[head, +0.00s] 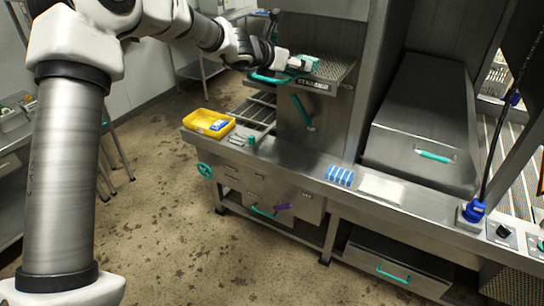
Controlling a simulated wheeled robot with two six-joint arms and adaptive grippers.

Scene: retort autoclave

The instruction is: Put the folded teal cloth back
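A small teal and pale item (304,63), which looks like the folded teal cloth, is on the perforated metal shelf (333,70) at the top centre of the head view. My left arm reaches across from the left. My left gripper (284,62) is at the left side of this item, at the shelf's left end. The fingers are small and dark and partly merge with the item, so I cannot tell whether they touch or grip it. My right gripper is not in view.
A yellow tray (209,123) with a blue and white item stands on the steel counter's left end. Several blue strips (340,175) and a pale sheet (381,188) lie at mid-counter. A blue connector (473,211) with a cable stands at the right. Teal handles (268,78) stick out near the shelf.

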